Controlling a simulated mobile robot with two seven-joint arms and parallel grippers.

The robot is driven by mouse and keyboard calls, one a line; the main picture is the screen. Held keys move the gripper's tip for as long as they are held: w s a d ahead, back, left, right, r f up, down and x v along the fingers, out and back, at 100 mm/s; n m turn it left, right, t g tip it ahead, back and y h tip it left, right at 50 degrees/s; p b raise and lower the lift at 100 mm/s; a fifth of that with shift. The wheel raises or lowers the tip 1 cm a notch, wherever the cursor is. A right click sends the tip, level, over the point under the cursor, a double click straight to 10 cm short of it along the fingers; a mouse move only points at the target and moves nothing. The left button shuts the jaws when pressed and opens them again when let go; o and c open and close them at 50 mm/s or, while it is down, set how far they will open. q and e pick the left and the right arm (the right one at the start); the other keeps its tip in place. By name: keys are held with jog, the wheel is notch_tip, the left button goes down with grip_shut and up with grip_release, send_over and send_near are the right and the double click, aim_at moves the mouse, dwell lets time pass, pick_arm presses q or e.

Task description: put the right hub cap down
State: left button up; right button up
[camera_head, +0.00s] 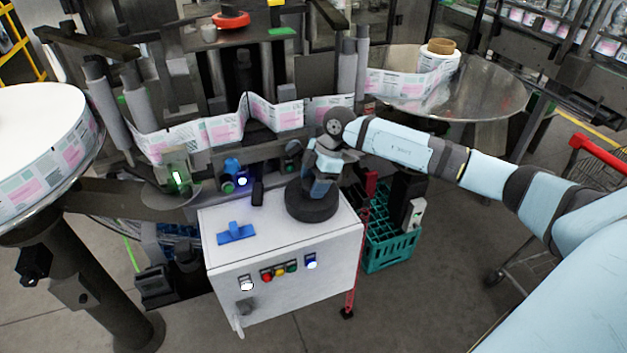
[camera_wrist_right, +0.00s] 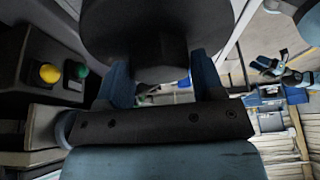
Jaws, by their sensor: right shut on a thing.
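The right hub cap (camera_head: 312,204) is a black round disc with a knob. It is at the right part of the white cabinet's top (camera_head: 275,253), and I cannot tell whether it touches the surface. My right gripper (camera_head: 319,184) points down over it, shut on its knob. In the right wrist view the blue fingers stand on both sides of the knob of the hub cap (camera_wrist_right: 160,50). My left gripper is not in view.
A blue T-shaped piece (camera_head: 236,233) lies on the cabinet top at left. Coloured buttons (camera_head: 279,271) line its front. A teal crate (camera_head: 390,250) stands on the floor at right. A steel plate (camera_head: 490,98) carries a small label roll (camera_head: 430,80). A large label roll (camera_head: 40,150) is at left.

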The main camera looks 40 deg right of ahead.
jog(key=shift+f, duration=0.15)
jog(key=o, duration=1)
jog(key=shift+f, duration=0.1)
jog(key=b+v, duration=0.1)
jog(key=v, duration=1.1)
jog(key=shift+d, duration=0.1)
